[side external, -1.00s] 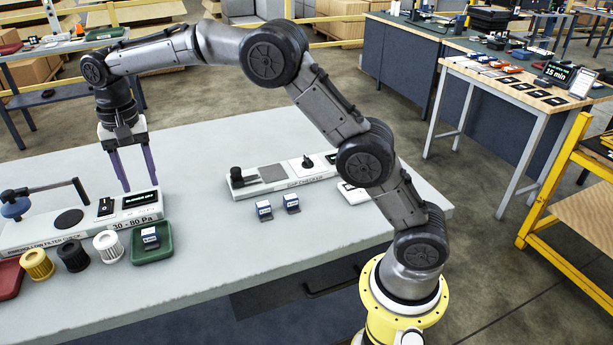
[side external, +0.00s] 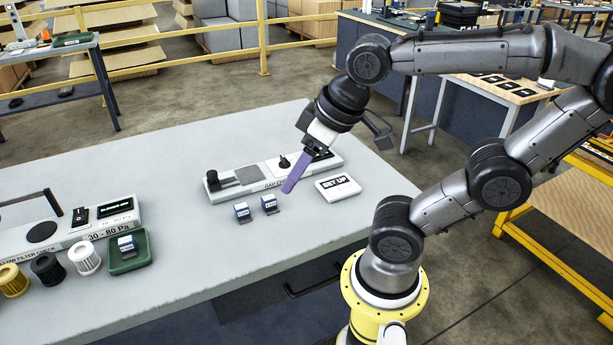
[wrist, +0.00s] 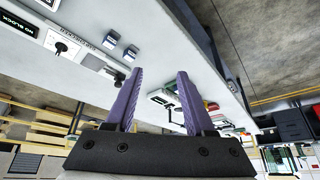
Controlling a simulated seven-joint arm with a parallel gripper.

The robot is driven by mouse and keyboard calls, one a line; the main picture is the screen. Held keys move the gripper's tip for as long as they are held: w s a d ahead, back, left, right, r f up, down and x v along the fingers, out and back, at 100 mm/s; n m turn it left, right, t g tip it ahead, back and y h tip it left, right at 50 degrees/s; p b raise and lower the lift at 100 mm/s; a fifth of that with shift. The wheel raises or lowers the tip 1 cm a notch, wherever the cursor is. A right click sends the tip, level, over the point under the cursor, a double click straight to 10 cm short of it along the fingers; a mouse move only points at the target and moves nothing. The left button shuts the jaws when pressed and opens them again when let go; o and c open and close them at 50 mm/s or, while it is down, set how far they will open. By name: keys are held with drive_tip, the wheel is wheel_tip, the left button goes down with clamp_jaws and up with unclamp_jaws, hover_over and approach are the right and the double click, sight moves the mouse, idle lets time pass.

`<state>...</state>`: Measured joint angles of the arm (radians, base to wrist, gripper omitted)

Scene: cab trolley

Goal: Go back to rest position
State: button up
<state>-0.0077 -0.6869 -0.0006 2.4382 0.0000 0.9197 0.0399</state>
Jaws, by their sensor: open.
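My gripper (side external: 297,172) is in the air above the right part of the grey table (side external: 180,185), tilted, with its purple fingers pointing down and to the left in the side view. In the wrist view its two fingers (wrist: 160,95) stand apart with nothing between them. In the side view the fingers overlap in line, in front of the gap checker (side external: 230,190). Two small blue-and-white blocks (side external: 242,211) (side external: 269,204) stand on the table left of the fingertips. A white sign reading "SET UP" (side external: 338,187) lies right of them.
A filter check station (side external: 75,225) stands at the left, with a yellow (side external: 12,281), a black (side external: 47,269) and a white filter (side external: 84,258) before it. A green tray (side external: 140,263) holds another small block (side external: 126,246). The table's middle is clear.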

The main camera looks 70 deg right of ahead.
drive_tip(key=shift+s+f, duration=0.6)
drive_tip(key=shift+s, duration=0.15)
